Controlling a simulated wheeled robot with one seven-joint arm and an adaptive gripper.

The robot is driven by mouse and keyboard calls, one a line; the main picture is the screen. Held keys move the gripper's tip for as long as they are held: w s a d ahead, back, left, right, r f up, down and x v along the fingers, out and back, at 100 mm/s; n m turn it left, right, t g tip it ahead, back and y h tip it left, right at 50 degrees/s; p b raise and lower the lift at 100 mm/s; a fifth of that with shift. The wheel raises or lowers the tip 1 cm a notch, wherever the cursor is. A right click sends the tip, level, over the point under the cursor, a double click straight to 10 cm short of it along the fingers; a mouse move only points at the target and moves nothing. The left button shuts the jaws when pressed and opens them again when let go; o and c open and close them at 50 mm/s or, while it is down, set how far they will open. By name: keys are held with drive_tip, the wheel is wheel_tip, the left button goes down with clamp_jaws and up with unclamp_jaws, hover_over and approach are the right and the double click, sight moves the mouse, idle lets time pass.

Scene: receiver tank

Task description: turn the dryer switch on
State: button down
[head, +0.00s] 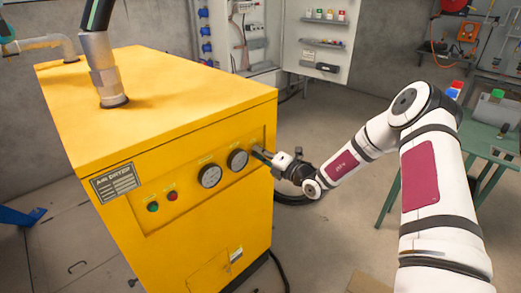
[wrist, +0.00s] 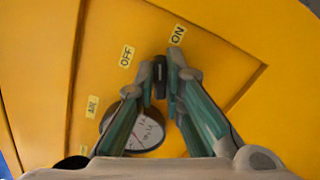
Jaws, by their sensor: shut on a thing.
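The yellow air dryer (head: 190,130) stands at left in the head view, with its control panel facing me. My gripper (head: 262,154) is at the panel's right end, beside the right gauge, and hides the switch there. In the wrist view, my gripper (wrist: 161,78) is shut on the dark dryer switch (wrist: 161,70), whose narrow grip sits between the fingertips. The OFF label (wrist: 127,57) is to the upper left of the switch and the ON label (wrist: 177,35) is to its upper right. The switch's exact setting is hard to tell.
Two round gauges (head: 210,175) and green and red lights (head: 153,207) are left of my gripper on the panel. A pipe (head: 105,75) rises from the dryer top. A green table (head: 490,140) stands at right. The floor (head: 330,225) between is mostly clear.

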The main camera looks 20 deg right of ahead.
drive_tip(key=m+p, duration=0.1)
drive_tip(key=m, duration=0.3)
drive_tip(key=shift+f+m, duration=0.15)
drive_tip(key=shift+m, duration=0.25)
idle(0.4)
drive_tip(key=c, duration=1.7)
unclamp_jaws()
drive_tip(key=v, duration=1.2)
